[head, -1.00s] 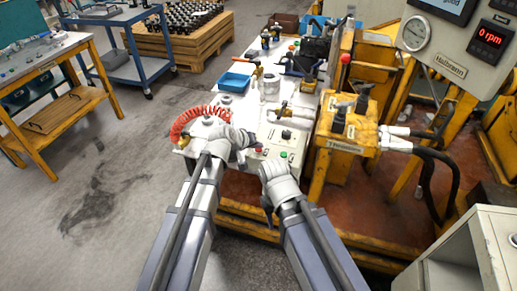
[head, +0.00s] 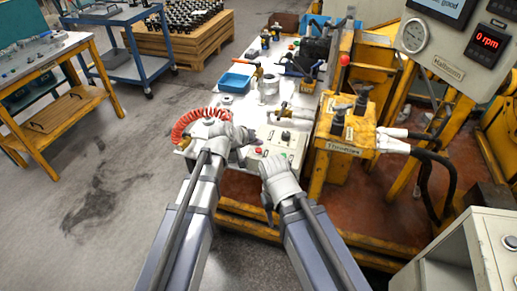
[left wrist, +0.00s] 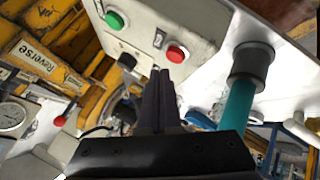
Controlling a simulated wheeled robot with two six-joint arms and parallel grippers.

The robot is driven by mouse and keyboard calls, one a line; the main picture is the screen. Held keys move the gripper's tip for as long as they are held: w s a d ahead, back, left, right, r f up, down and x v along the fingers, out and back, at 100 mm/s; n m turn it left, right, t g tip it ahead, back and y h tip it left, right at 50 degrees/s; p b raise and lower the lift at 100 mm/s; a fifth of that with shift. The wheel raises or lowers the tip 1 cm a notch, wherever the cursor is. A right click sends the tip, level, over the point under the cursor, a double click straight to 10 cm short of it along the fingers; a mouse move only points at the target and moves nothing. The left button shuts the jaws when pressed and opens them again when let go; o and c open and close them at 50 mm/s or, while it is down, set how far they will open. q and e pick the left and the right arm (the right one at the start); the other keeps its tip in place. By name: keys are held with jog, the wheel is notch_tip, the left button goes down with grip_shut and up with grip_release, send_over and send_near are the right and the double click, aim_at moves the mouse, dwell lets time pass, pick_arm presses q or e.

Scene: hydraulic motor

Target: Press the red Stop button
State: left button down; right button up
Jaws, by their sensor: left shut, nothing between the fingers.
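The red Stop button (head: 258,151) sits on the front of the light grey control box. In the left wrist view the red button (left wrist: 177,54) is just beyond and slightly right of my left fingertips. My left gripper (head: 252,138) is shut and empty beside the box; its dark fingers (left wrist: 160,76) lie together and point toward the panel. I cannot tell whether they touch the button. A green button (left wrist: 115,20) and a black knob (left wrist: 127,62) are on the same panel. My right gripper (head: 268,212) hangs low in front of the box, its fingers unclear.
A red coiled hose (head: 190,122) curls left of the box. A yellow valve stand (head: 345,130) with hoses is on the right. A grey panel (head: 448,65) reads 0 rpm. A teal-sleeved pipe (left wrist: 238,105) is close right of my left fingers.

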aim_at(257, 151)
pick_arm(q)
jog(key=shift+r+p, duration=2.15)
jog(key=shift+r, duration=0.25)
jog(key=shift+f, duration=0.1)
jog(key=s+a+m+g+y+p, duration=0.2)
jog(key=s+g+y+p, duration=0.1)
jog(key=s, duration=1)
jog(key=s+a+m+g+y+p, duration=0.3)
jog(key=s+g, duration=0.1)
jog(key=s, duration=0.8)
jog(key=shift+s+a+m+g+y, duration=0.3)
jog(key=shift+s+g+y, duration=0.1)
